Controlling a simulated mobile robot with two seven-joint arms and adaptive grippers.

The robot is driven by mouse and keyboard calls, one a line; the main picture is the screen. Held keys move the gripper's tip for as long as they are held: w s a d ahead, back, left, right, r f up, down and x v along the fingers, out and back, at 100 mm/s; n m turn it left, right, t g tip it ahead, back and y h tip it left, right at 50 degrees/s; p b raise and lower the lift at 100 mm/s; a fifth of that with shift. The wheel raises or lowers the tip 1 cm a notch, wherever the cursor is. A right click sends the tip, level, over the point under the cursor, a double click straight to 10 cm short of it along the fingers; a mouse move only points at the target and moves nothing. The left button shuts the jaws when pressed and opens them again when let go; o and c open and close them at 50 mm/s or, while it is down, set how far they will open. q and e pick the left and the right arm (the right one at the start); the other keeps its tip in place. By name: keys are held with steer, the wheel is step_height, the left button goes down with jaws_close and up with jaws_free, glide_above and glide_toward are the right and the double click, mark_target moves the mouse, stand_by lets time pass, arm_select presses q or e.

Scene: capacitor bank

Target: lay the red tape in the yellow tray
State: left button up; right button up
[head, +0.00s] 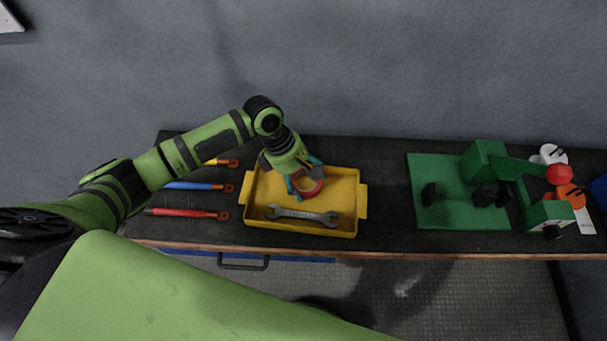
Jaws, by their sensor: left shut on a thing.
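The yellow tray (345,188) sits on the dark bench, with a handle at each short end. My left gripper (306,187) reaches down over the tray's left-middle part and is shut on the red tape (318,188), a ring partly hidden by the fingers. The tape is over the tray floor; I cannot tell whether it touches it. A silver wrench (302,216) lies in the tray along its front side, just in front of the tape. My right gripper is not in view.
Left of the tray lie tools with yellow, blue (197,186) and red (185,213) handles. A green fixture (460,205) with a red knob stands at the right, beside orange and white tags. The bench between tray and fixture is clear.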

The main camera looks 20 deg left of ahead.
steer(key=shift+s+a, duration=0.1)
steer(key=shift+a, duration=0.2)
arm_select(q)
steer(key=o, duration=1.2)
steer(key=shift+c, duration=0.2)
steer(key=shift+a+r, duration=0.15)
steer(key=shift+r, duration=0.05)
steer(key=v, duration=1.1)
steer(key=shift+r, duration=0.25)
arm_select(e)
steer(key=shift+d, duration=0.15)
arm_select(q)
steer(key=shift+a, duration=0.1)
